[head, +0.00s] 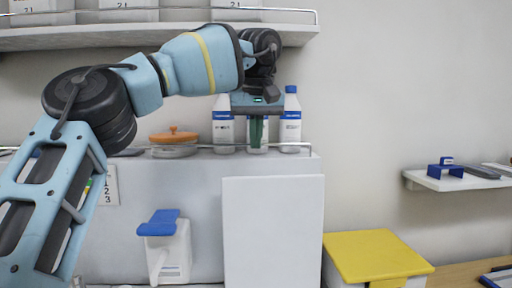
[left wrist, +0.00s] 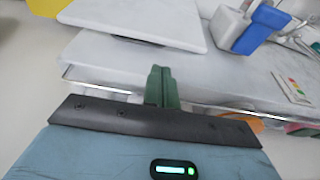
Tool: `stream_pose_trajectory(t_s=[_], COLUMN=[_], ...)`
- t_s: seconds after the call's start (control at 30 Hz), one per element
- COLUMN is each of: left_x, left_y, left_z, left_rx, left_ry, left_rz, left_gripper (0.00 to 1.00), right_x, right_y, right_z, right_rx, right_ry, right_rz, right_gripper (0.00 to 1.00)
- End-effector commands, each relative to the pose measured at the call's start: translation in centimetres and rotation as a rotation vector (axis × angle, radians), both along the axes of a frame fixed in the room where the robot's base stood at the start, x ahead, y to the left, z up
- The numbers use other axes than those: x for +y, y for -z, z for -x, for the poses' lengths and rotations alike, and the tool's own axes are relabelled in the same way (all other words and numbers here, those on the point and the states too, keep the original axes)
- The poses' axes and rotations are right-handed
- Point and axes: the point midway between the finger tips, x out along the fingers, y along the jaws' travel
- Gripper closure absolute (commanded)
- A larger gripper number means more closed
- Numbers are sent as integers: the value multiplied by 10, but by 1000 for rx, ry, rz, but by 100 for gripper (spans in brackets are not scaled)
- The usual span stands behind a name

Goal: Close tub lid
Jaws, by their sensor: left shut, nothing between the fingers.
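A white tub with a yellow lid (head: 375,255) stands at the lower right of the head view. The lid lies over the top, and the tub's lower part is cut off by the frame. A bit of yellow also shows at the top left corner of the left wrist view (left wrist: 45,6). My left gripper (head: 257,130) is shut and empty, fingers down, in front of the middle bottle on the shelf, well above and left of the yellow lid. Its green fingers show in the left wrist view (left wrist: 162,88). My right gripper is not in view.
White bottles (head: 290,122) and an orange-lidded dish (head: 174,140) stand on the railed ledge. A white upright panel (head: 273,232) and a blue-topped dispenser (head: 165,245) are below. A small wall shelf (head: 455,180) holds blue items at right. The wall above the yellow lid is clear.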

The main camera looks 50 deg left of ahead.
Motion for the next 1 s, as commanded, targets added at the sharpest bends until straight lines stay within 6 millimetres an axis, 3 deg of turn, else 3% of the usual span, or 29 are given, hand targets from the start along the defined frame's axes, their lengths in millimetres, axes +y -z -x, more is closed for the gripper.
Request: stream_pose_trajectory(t_s=[0.2,0.5,1.0], left_x=[8,16,18], left_y=[39,75,83], left_z=[-6,-13,-14], left_rx=[4,0,-1], left_ry=[2,1,0], left_rz=[4,3,1], left_gripper=[100,100,100], right_x=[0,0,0], right_y=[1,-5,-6], right_z=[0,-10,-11], right_rx=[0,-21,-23], right_ry=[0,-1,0], right_rz=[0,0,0], right_gripper=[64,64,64])
